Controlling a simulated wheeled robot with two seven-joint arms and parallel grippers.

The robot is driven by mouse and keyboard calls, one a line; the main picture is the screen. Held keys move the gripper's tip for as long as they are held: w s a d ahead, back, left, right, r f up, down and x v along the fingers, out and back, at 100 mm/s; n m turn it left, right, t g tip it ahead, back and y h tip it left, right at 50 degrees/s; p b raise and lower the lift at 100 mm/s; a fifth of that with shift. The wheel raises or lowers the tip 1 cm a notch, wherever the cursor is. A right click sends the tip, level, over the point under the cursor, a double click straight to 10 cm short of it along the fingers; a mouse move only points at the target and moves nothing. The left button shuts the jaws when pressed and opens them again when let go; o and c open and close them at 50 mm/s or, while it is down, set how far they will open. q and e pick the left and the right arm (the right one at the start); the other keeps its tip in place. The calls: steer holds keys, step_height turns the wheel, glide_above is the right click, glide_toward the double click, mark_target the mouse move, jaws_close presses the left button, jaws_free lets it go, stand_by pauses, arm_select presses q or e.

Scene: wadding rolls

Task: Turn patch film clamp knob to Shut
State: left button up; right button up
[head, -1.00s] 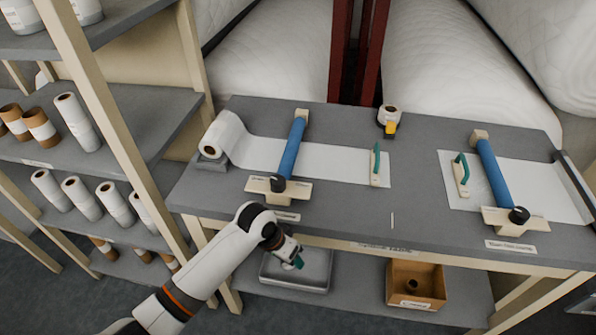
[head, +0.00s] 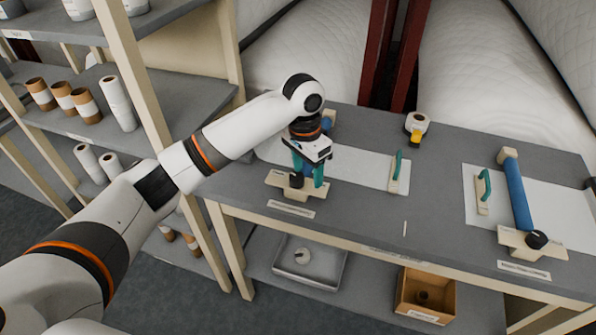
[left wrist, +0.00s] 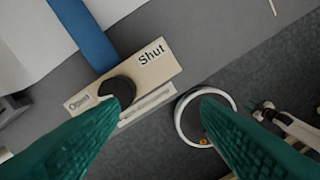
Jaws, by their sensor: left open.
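The left clamp has a blue bar, a pale wooden plate (head: 281,187) and a black knob (head: 297,181). In the left wrist view the plate (left wrist: 150,75) reads "Open" at its left end and "Shut" at its right end. The knob (left wrist: 118,90) is by the "Open" end, partly behind a green finger; I cannot tell its pointer. My left gripper (head: 308,178) is open, its green fingers pointing down at the knob. One finger overlaps the knob; contact is unclear. The front-edge label (head: 291,208) is too small to read.
A second clamp with a black knob (head: 536,239) stands at the right. A grey tray (head: 310,268) and a cardboard box (head: 427,294) sit below.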

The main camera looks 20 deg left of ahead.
mark_target(296, 176)
arm_select(q)
steer(key=w+a+r+n, duration=0.1)
steer(key=w+a+r, duration=0.25)
steer(key=r, duration=0.35)
steer(key=shift+y, duration=0.3)
steer(key=f, duration=0.4)
steer(key=f+p, duration=0.1)
steer(key=f, duration=0.3)
steer(key=f+p, duration=0.1)
steer(key=f, duration=0.3)
steer(key=shift+s, duration=0.3)
steer(key=c, duration=1)
